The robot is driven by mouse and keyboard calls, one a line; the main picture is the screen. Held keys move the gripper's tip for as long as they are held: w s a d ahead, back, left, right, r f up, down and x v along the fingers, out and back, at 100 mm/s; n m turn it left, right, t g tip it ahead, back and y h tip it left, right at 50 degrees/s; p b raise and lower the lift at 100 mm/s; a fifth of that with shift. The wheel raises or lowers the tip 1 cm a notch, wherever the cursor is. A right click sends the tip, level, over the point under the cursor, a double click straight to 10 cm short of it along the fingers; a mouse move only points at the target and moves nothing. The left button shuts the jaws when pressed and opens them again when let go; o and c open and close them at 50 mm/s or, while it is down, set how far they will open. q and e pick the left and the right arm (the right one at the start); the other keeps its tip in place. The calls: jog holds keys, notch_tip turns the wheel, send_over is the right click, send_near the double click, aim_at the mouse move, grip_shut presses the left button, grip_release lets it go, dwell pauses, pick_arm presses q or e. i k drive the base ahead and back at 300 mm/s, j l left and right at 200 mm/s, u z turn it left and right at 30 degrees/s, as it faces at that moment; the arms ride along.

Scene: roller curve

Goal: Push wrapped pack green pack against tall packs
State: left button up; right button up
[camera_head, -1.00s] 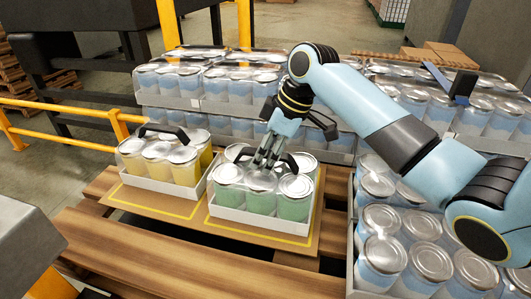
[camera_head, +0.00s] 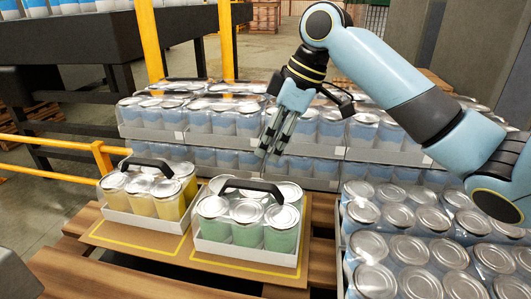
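The green pack (camera_head: 247,235) is a white tray of green cans under clear wrap with a black handle (camera_head: 252,187). It stands upright on a brown board, to the right of the yellow pack (camera_head: 151,205). The tall packs are stacked blue-can packs (camera_head: 215,125) behind it, with more blue packs (camera_head: 415,240) to its right across a gap. My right gripper (camera_head: 268,154) hangs above and behind the green pack's handle, clear of it. Its fingers look slightly parted, with nothing between them. My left gripper is not in view.
The brown board (camera_head: 150,243) with yellow lines lies on a wooden pallet (camera_head: 90,270). A yellow rail (camera_head: 50,142) and yellow posts (camera_head: 150,40) stand to the left and behind. A dark conveyor-like structure (camera_head: 80,48) is at the back left.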

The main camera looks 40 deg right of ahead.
aim_at(257, 220)
jog(key=k+j, duration=1.2)
jog(key=j, duration=0.1)
